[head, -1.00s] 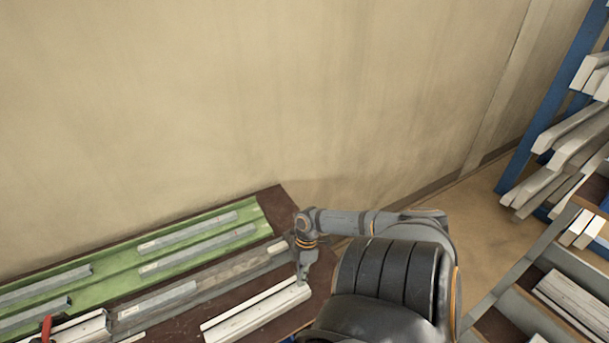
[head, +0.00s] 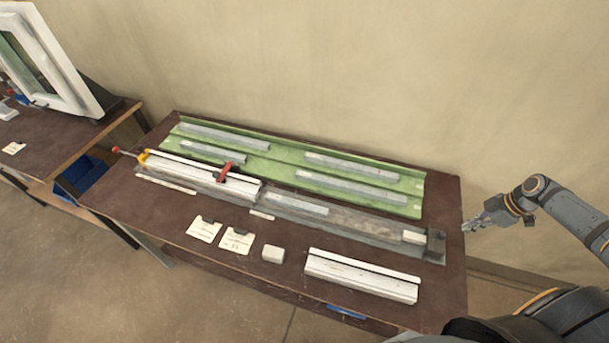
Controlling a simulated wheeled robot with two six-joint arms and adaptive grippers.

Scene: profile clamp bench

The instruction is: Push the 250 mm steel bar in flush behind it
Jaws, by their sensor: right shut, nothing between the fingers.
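A grey steel bar (head: 297,204) lies in the long clamp channel (head: 350,221), at the right end of a white profile (head: 200,176). I cannot tell how far it reaches into the profile, nor read its length. More grey steel bars, such as a long one (head: 350,187), lie in the green tray (head: 275,172) behind. My right gripper (head: 470,226) is shut and empty, just off the bench's right end, beside the channel's dark end block (head: 434,244). My left gripper is not in view.
A red clamp (head: 223,172) sits on the profile. A loose white profile (head: 361,275), a small white block (head: 273,254) and two cards (head: 204,229) lie along the bench front. A short pale piece (head: 413,237) lies near the end block. A wall stands behind.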

